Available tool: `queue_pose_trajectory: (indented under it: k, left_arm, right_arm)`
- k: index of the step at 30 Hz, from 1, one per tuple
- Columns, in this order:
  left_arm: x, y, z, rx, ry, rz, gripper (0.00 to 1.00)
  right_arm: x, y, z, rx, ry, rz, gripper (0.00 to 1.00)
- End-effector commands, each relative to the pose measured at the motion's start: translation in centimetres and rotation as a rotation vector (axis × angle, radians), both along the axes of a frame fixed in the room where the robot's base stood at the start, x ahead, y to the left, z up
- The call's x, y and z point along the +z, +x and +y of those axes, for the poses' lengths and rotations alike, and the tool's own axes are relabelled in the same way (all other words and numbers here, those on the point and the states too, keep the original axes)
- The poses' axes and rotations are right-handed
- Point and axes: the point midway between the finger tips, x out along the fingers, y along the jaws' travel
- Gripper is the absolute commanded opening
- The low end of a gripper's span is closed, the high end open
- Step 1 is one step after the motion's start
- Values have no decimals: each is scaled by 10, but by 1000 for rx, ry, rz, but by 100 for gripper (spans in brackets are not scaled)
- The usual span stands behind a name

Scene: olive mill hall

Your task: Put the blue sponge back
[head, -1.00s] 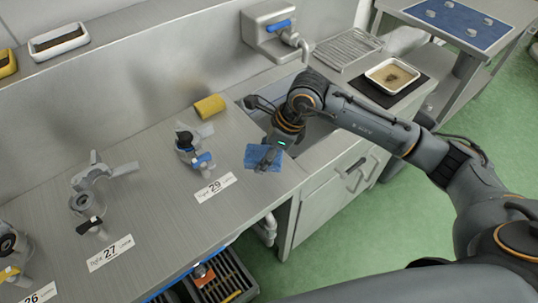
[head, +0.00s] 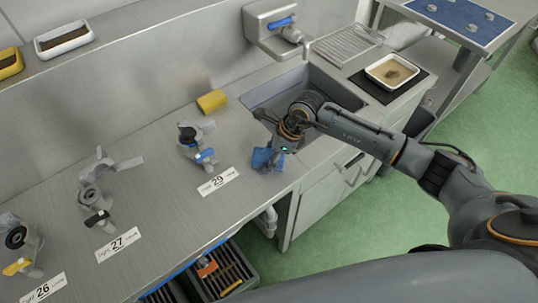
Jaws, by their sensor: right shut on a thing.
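The blue sponge (head: 261,159) is in my right gripper (head: 270,157), at the left front edge of the sink. The right gripper is shut on it and partly covers it. I cannot tell whether the sponge touches the counter. A yellow sponge (head: 211,101) lies on the steel counter behind and to the left of the gripper. The sink (head: 335,92) is partly hidden by my right arm. My left gripper is not in view.
Valve fittings stand on the counter (head: 150,140) at left, by labels 26, 27 (head: 118,244) and 29 (head: 218,181). A tap (head: 290,33) is above the sink. A white tray (head: 394,71) on a black mat and a drain rack (head: 347,45) are at right. Crates (head: 225,275) sit below.

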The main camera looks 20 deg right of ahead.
Motion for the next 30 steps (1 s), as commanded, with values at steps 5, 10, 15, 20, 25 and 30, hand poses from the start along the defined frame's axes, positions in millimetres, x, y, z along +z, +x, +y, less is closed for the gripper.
queue_pose_trajectory:
  k: [5,10,15,20,25,30]
  left_arm:
    - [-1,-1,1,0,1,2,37]
    - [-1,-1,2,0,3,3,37]
    - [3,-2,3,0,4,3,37]
    - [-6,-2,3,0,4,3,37]
    - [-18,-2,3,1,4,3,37]
    - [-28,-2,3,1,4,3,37]
  right_arm:
    - [-1,0,0,0,0,0,78]
    - [-1,0,0,0,0,0,78]
    - [3,0,0,0,0,0,78]
    - [18,-2,-7,-1,-1,-5,78]
    - [51,-8,-20,0,-2,-7,78]
    - [84,-14,-32,-1,-1,-5,78]
